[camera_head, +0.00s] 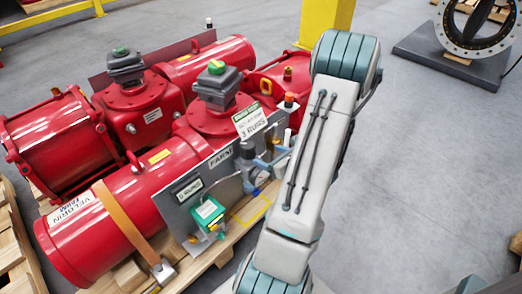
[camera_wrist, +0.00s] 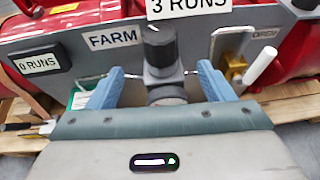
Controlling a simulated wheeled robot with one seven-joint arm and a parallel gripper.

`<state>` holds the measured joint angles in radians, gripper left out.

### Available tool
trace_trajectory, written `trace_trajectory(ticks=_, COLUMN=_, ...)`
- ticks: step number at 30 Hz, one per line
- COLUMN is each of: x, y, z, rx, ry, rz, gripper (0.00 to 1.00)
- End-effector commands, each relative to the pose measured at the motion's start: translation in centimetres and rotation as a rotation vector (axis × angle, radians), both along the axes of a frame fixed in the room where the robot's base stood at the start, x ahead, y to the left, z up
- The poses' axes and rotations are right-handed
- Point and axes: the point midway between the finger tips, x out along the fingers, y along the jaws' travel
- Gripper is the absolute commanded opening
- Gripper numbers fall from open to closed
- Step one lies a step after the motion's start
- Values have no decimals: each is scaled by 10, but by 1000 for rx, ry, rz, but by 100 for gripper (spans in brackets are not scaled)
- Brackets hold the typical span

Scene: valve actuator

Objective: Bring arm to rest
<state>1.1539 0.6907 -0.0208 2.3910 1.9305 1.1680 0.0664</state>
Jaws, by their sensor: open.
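My gripper (camera_wrist: 161,72) is open in the wrist view, its two blue fingers spread apart. A dark grey knob on a grey fitting (camera_wrist: 160,48) stands between or just beyond the fingertips; I cannot tell whether they touch it. The fitting is on the grey panel (camera_wrist: 110,62) of the red valve actuator. In the head view my arm (camera_head: 318,150) reaches down the middle, bent, and my gripper (camera_head: 262,165) is at the panel's right end, partly hidden. The red actuator (camera_head: 130,215) lies on a wooden pallet.
The panel carries signs, a green-and-white box (camera_head: 208,214) and thin tubes. A white handle (camera_wrist: 262,68) and a brass part (camera_wrist: 235,66) stand right of the fingers. A yellow post (camera_head: 325,20) and a round valve on a grey base (camera_head: 440,60) are behind. Floor at right is clear.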

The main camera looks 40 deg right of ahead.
Motion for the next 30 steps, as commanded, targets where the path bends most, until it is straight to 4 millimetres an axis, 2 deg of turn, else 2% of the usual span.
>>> trace_trajectory(ticks=6, x=-11, y=0, z=5, rx=0, ry=0, rz=0, gripper=75)
trace_trajectory(ticks=23, x=-10, y=2, z=7, rx=-3, ry=-1, rz=9, gripper=75)
trace_trajectory(ticks=26, x=-1, y=16, z=26, rx=-29, ry=-3, rz=79, gripper=75)
trace_trajectory(ticks=29, x=16, y=50, z=65, rx=-91, ry=-6, rz=247, gripper=75)
trace_trajectory(ticks=30, x=23, y=70, z=85, rx=-128, ry=-6, rz=341, gripper=75)
